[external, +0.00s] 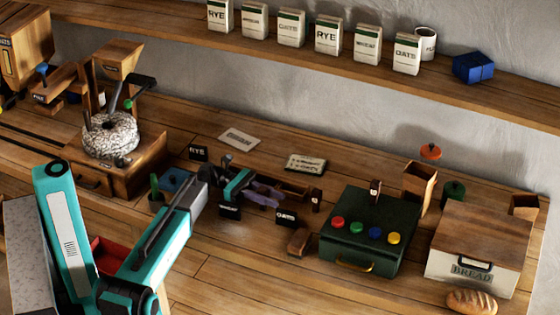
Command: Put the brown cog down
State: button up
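My gripper (268,194) is low over the middle of the bench, at a long shallow wooden tray (296,187). Its dark purplish fingers are small in this view. I cannot tell whether they are open or shut, or whether they hold anything. I cannot clearly make out a brown cog; it may be hidden at the gripper or too small to see. A small brown wooden block (299,241) lies on the bench in front of the tray, apart from my gripper.
A dark green box (340,258) with coloured knobs stands right of my gripper, beside a bread box (470,262) and a loaf (471,301). A stone mill (111,137) stands left. Small label cards (286,218) surround the tray. Bare bench lies in front.

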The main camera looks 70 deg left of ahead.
grip_shut()
jog(key=shift+r, duration=0.2)
notch_tip(320, 180, up, 18)
jog(key=shift+f, duration=0.2)
dwell(0.5)
dwell(0.5)
